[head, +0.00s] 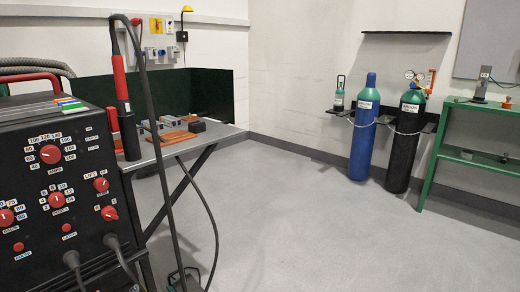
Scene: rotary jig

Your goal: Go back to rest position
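Neither of my grippers shows in the head view, and no part of my arms can be made out. A grey worktable (218,133) stands at the left with several small blocks and orange-brown pieces (172,138) on it. A torch with a red and black handle (121,85) stands upright in a dark holder at the table's near edge. No rotary jig can be clearly identified in this view.
A black welding machine (50,180) with red knobs fills the left foreground. Cables hang to the floor beside it. A blue cylinder (363,140) and a black cylinder (402,150) stand at the back wall. A green bench (440,135) is at right. The middle floor (300,230) is clear.

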